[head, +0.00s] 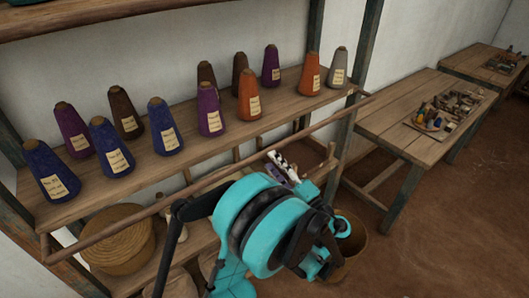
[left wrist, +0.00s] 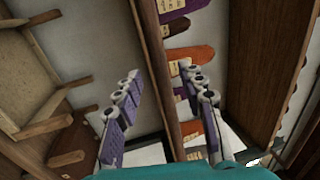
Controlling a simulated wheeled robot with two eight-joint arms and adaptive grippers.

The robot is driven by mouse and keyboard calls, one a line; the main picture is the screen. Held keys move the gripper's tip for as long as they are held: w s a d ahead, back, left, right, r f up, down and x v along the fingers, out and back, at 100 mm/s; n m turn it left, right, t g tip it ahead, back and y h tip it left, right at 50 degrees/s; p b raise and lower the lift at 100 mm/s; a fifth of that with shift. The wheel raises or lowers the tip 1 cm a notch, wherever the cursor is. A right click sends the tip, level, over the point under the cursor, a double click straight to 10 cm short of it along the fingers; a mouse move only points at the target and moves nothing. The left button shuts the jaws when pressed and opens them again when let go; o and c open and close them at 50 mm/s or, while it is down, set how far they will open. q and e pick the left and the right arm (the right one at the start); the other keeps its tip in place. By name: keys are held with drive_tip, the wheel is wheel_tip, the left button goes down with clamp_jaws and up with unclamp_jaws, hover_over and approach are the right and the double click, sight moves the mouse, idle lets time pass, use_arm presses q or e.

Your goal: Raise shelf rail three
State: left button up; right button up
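A long thin wooden rail (head: 155,192) slants along the front of the shelf (head: 190,150) of yarn cones. It lies low, at about shelf height, and I see no number on it. My left gripper (head: 281,161) is in front of and below the rail's right half, its fingers partly hidden by its own teal body. In the left wrist view the left gripper (left wrist: 158,70) is open, with its two purple-padded fingers apart. A long wooden bar (left wrist: 163,75) runs between and beyond them; I cannot tell whether it touches a finger. My right gripper is not in view.
Several labelled yarn cones (head: 160,127) stand on the shelf. A woven basket (head: 118,240) sits below on the left. A wooden table (head: 395,120) with a tray of small items (head: 443,110) is at the right. The brown floor at the lower right is clear.

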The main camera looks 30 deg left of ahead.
sight(265, 153)
use_arm(q)
drive_tip(key=x, duration=0.5)
drive_tip(key=shift+w, duration=0.1)
drive_tip(key=shift+c, duration=0.3)
clamp_jaws()
